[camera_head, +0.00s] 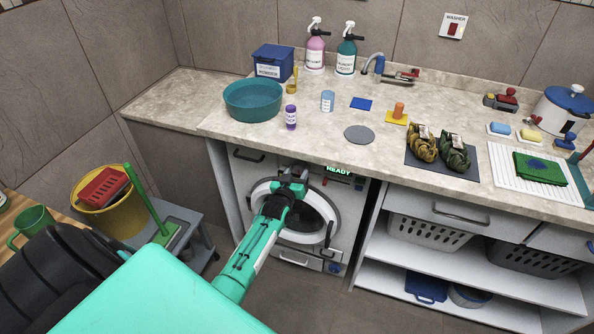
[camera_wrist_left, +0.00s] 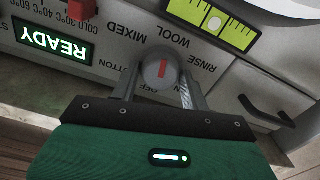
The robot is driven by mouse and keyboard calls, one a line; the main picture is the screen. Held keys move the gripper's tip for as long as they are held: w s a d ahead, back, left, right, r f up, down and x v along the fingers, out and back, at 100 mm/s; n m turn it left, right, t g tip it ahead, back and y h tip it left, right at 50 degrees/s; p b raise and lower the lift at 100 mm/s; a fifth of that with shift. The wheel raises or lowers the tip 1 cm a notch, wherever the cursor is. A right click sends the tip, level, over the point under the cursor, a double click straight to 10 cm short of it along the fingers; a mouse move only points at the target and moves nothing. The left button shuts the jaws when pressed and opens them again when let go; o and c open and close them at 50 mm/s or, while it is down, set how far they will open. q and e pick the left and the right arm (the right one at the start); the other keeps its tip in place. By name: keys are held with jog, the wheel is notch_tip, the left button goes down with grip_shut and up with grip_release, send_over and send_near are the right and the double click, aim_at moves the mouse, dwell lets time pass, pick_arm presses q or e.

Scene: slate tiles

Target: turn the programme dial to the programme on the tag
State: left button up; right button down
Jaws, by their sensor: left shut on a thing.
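The programme dial (camera_wrist_left: 160,69) is a round grey knob with a red line, on the washer's white panel in the left wrist view. That view is upside down. Words around the dial include MIXED, WOOL, RINSE, COTTON and OFF; the fingers hide some. I cannot tell which end of the red line is the pointer. My left gripper (camera_wrist_left: 158,82) is shut on the dial, one finger on each side. In the head view my left gripper (camera_head: 291,178) is at the washer's (camera_head: 243,178) upper front and hides the dial. I cannot make out a tag naming a programme.
A lit READY display (camera_wrist_left: 54,44) and a red control (camera_wrist_left: 82,9) are beside the dial. A yellow-green strip with black marks (camera_wrist_left: 212,22) is on the panel. The countertop (camera_head: 220,128) overhangs above, with a teal basin (camera_head: 253,100). A grey step stool (camera_head: 190,223) stands left.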

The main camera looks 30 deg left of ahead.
pick_arm(q)
jog(key=shift+m, duration=1.2)
pick_arm(e)
jog(key=shift+s+a, duration=0.3)
jog(key=shift+a, duration=0.15)
jog(key=shift+d, duration=0.1)
pick_arm(q)
jog(key=o, duration=1)
pick_arm(e)
jog(key=shift+d, duration=0.35)
pick_arm(q)
jog(key=shift+s+d, duration=0.1)
